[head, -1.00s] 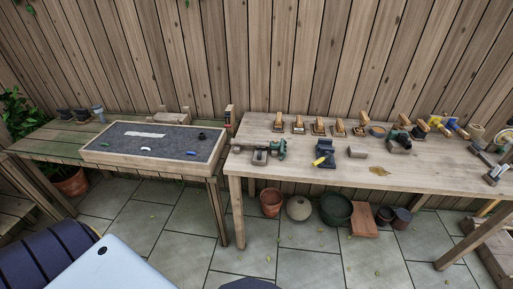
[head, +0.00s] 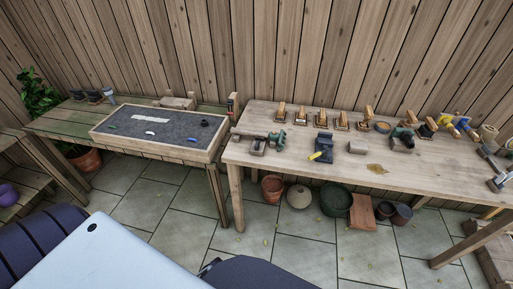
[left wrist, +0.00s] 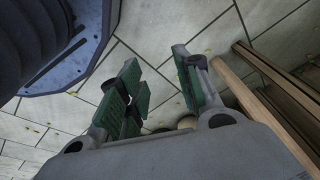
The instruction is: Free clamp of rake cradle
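Several small holders stand on the right-hand wooden bench (head: 300,166). A grey block with a green tool or clamp (head: 278,140) sits at its left end. Another grey block with a green part (head: 402,140) stands further right. At this size I cannot tell which one is the rake cradle or how its clamp stands. My left gripper (left wrist: 164,84) shows in the left wrist view, with its green-padded fingers apart and nothing between them, above the paved floor. My right gripper is in neither view.
A shallow tray of dark grit (head: 211,149) stands on the greenish left bench. A row of wooden-handled pieces (head: 341,120) lines the back of the right bench. Pots (head: 336,199) stand beneath it. Paved floor (head: 165,205) lies open in front.

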